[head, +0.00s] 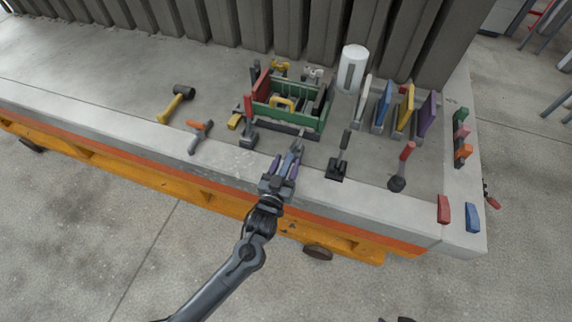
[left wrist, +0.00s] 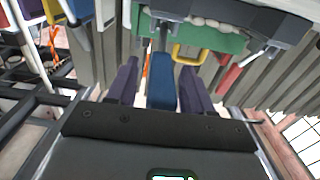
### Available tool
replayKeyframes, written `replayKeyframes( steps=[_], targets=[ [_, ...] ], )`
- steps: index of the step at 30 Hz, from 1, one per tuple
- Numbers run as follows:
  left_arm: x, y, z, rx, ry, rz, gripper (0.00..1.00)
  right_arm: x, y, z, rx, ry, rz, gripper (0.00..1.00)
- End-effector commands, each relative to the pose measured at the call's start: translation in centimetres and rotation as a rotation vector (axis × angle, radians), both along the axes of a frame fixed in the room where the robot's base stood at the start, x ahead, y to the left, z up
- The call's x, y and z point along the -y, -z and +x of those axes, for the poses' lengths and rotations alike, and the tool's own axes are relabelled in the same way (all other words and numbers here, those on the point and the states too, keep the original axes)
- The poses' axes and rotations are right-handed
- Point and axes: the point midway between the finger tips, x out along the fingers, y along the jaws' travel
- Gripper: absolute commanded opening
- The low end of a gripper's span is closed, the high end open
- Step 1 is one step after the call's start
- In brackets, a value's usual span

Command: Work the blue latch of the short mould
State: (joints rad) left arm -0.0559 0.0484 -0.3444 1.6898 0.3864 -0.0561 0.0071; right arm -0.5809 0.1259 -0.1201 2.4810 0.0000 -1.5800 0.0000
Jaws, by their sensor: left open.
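A blue block (head: 473,218) stands at the near right corner of the grey slab, beside a red block (head: 443,208); I cannot tell whether it is the latch. My left gripper (head: 287,163) is open over the slab's near edge, well left of that blue block. In the left wrist view, a blue handle-like piece (left wrist: 162,84) stands between the open purple fingers (left wrist: 160,88), with gaps on both sides. In the head view a grey-blue piece (head: 297,147) shows at the fingertips. Contact cannot be told. My right gripper is not seen.
A green tray (head: 281,121) with tools lies beyond the gripper; its yellow-handled contents also show in the wrist view. A mallet (head: 176,101), a black-based tool (head: 338,168) and a red-handled tool (head: 401,168) lie around. Coloured panels (head: 405,112) and a white cylinder (head: 352,70) stand behind.

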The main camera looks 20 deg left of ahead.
Motion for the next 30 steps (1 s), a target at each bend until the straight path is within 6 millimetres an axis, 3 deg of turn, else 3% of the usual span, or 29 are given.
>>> replayKeyframes(
  steps=[9,19,30],
  targets=[
    [-0.01,0.02,0.17,-0.001,0.0,0.0,0.51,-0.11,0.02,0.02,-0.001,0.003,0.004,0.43],
    [-0.01,0.02,0.15,0.0,0.0,0.0,0.01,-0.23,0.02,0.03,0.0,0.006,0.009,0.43],
    [0.03,-0.29,0.19,-0.01,0.001,0.001,0.0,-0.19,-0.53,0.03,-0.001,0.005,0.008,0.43]
  ],
)
